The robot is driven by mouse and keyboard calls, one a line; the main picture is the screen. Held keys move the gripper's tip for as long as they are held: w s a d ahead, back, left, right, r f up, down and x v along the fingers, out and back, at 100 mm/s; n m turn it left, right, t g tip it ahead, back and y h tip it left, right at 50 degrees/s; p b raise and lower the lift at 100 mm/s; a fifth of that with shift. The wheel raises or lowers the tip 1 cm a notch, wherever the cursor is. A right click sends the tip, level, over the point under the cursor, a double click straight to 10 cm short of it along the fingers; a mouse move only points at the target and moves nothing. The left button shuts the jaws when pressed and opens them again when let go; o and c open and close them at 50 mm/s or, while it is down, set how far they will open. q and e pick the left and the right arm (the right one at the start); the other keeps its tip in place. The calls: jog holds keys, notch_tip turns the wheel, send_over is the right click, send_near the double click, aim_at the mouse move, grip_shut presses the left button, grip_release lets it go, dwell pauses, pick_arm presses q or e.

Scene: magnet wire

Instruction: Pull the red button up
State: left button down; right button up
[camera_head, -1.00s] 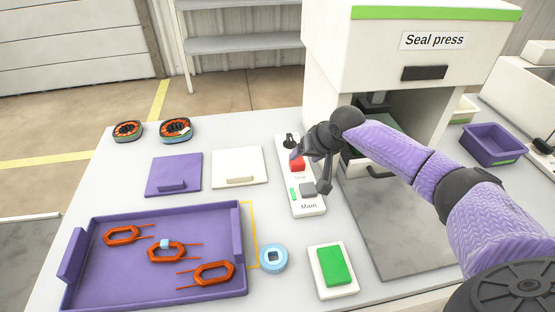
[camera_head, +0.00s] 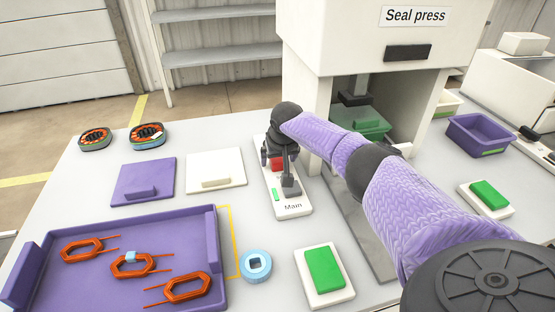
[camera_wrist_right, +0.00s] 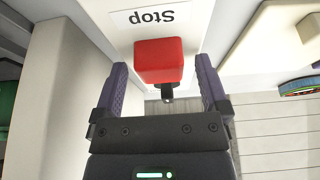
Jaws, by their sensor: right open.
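The red button (camera_head: 278,163) is a block on a white control box (camera_head: 302,209) marked "Main", partly hidden behind my right gripper (camera_head: 277,170) in the head view. In the right wrist view the red button (camera_wrist_right: 158,58) appears between the two spread fingers of my right gripper (camera_wrist_right: 160,72), with a gap on each side. The gripper is open and holds nothing. A "Stop" label (camera_wrist_right: 150,17) is upside down beside the button. My left gripper is out of view.
A green button box (camera_head: 312,300), blue tape roll (camera_head: 245,264) and purple tray (camera_head: 211,225) with orange coils lie nearby. White (camera_head: 226,163) and purple (camera_head: 135,190) plates lie left of the box.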

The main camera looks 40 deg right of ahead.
jog(key=shift+c, duration=0.3)
grip_shut()
jog(key=shift+r+p, duration=0.85)
jog(key=shift+p, duration=0.3)
jog(key=shift+f, duration=0.2)
jog(key=shift+o, duration=0.3)
grip_release()
